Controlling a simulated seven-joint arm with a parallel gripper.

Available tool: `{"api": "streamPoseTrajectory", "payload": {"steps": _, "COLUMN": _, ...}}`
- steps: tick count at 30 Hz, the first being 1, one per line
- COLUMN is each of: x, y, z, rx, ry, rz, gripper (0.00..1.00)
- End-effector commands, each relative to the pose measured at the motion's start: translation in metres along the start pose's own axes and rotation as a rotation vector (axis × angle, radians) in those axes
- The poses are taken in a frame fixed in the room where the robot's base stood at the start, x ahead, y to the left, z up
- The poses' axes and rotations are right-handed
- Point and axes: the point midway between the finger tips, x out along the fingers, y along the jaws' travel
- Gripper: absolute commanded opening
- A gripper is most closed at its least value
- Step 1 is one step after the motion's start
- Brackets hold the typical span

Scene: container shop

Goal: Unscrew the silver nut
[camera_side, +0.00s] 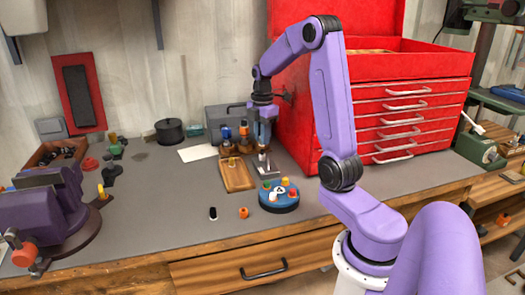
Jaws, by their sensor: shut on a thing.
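My gripper (263,146) points down at the right side of a wooden board (236,178) on the bench. It is shut on a small pale piece (262,157) that looks like the silver nut, though it is too small to be sure. The fingers partly hide it, and I cannot tell whether it sits on a thread. A blue-topped piece (227,132) and an orange-topped piece (244,131) stand upright just left of my gripper.
A round blue tray (279,205) with several coloured pieces sits in front of my gripper. A black piece (213,213) and an orange nut (244,212) lie near the front edge. A red tool chest (400,95) stands right; a purple vise (45,220) left.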

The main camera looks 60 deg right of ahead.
Motion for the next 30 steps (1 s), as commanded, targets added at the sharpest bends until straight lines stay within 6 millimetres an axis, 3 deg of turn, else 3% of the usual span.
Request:
{"api": "streamPoseTrajectory", "payload": {"steps": 12, "x": -0.021, "y": 0.001, "z": 0.0, "rx": 0.001, "ry": 0.0, "rz": 0.003, "gripper": 0.0}}
{"api": "streamPoseTrajectory", "payload": {"steps": 25, "x": -0.025, "y": 0.0, "z": 0.0, "rx": 0.0, "ry": 0.0, "rz": 0.0, "gripper": 0.0}}
{"api": "streamPoseTrajectory", "payload": {"steps": 30, "x": -0.03, "y": -0.007, "z": -0.011, "rx": -0.033, "ry": 0.0, "rz": 0.002, "gripper": 0.0}}
